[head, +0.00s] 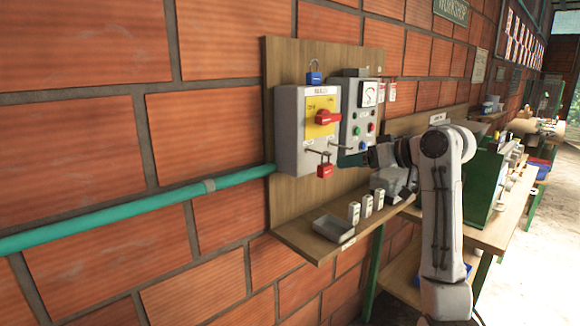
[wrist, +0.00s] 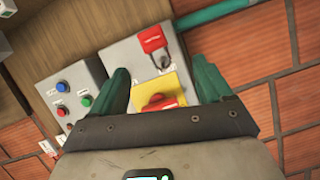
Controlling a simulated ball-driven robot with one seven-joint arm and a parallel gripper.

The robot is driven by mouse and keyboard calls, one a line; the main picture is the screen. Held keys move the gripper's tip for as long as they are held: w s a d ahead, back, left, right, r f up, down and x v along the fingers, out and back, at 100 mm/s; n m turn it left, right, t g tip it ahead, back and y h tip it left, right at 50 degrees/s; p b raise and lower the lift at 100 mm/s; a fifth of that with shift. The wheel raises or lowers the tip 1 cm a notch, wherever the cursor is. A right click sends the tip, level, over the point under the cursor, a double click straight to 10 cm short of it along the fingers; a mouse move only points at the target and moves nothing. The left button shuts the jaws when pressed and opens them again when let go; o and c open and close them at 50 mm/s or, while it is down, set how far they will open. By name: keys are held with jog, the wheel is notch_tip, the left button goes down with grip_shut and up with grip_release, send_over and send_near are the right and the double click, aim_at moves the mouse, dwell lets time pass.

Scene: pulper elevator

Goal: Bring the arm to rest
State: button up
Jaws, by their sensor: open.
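My arm (head: 440,200) is bent and reaches left toward the wall board. My gripper (head: 352,159) is at the lower part of the control boxes, mostly hidden behind my wrist links. In the wrist view my gripper (wrist: 160,66) has its two green fingers spread apart with nothing held between them. A grey switch box (wrist: 120,50) with a yellow plate (wrist: 175,88) and a red rotary handle (wrist: 157,103) lies beyond the fingers. A red padlock (wrist: 151,39) hangs on this box; it also shows at the box's lower edge in the head view (head: 324,170).
The shelf (head: 315,242) below holds a grey tray (head: 333,228) and small white blocks. A workbench (head: 505,225) stands right of my arm.

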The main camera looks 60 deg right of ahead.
jog(key=w+a+f+g+y, duration=0.2)
jog(key=w+a+f, duration=0.1)
jog(key=a+f, duration=0.95)
jog(key=w+a+f+g+y, duration=0.1)
jog(key=w+a+f+g, duration=0.15)
jog(key=a+f, duration=1.05)
jog(key=s+a+f+n+g, duration=0.1)
jog(key=s+a+f+g, duration=0.1)
jog(key=s+a+f, duration=0.35)
jog(key=s+a+f+g, duration=0.2)
jog(key=f, duration=0.6)
jog(key=s+a+f+n+g, duration=0.1)
jog(key=s+a+f+g, duration=0.1)
jog(key=s, duration=0.5)
jog(key=s+a+f+n+g+h, duration=0.1)
jog(key=s+a+f+g, duration=0.1)
jog(key=s, duration=0.6)
notch_tip(320, 180, down, 2)
jog(key=shift+a+n, duration=0.4)
jog(key=shift+a, duration=0.15)
